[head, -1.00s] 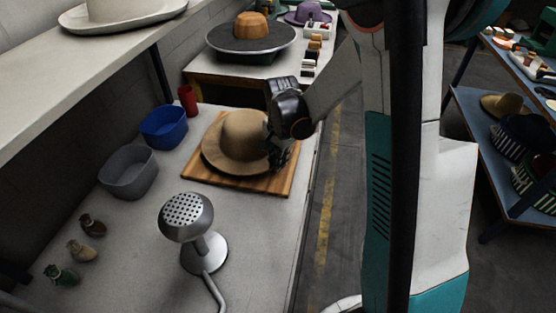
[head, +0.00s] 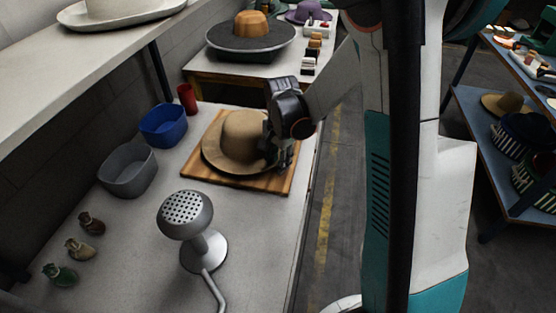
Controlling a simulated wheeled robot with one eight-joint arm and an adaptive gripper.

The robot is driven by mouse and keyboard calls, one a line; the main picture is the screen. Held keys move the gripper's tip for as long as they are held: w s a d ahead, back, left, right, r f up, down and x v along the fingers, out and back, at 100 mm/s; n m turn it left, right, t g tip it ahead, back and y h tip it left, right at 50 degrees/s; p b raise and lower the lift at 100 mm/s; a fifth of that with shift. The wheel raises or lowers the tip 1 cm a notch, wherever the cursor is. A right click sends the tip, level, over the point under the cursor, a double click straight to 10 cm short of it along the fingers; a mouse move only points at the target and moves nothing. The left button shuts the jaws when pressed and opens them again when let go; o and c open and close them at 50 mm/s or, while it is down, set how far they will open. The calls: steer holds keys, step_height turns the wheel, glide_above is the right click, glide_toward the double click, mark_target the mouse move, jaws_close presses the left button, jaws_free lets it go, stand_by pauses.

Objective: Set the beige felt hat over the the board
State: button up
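The beige felt hat (head: 241,133) rests crown up over the wooden board (head: 195,173). Its brim covers most of the board, and the board's front, right and back left parts show around it. My gripper (head: 284,158) is at the right side of the hat, close to the brim and low over the board. The fingers are small and partly dark, and the wrist covers part of the hat's right side. I cannot tell whether they still touch the brim or how far apart they are.
A steamer head (head: 187,220) stands at the front of the table. A blue bin (head: 163,126), a grey bin (head: 128,172) and a red cup (head: 187,98) line the left side. Several small sacks (head: 80,249) lie front left. A shelf (head: 90,60) overhangs the left.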

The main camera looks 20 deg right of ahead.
step_height(320, 180, up, 12)
steer(key=shift+s+d, duration=0.15)
steer(key=shift+s, duration=0.05)
stand_by(0.4)
stand_by(0.6)
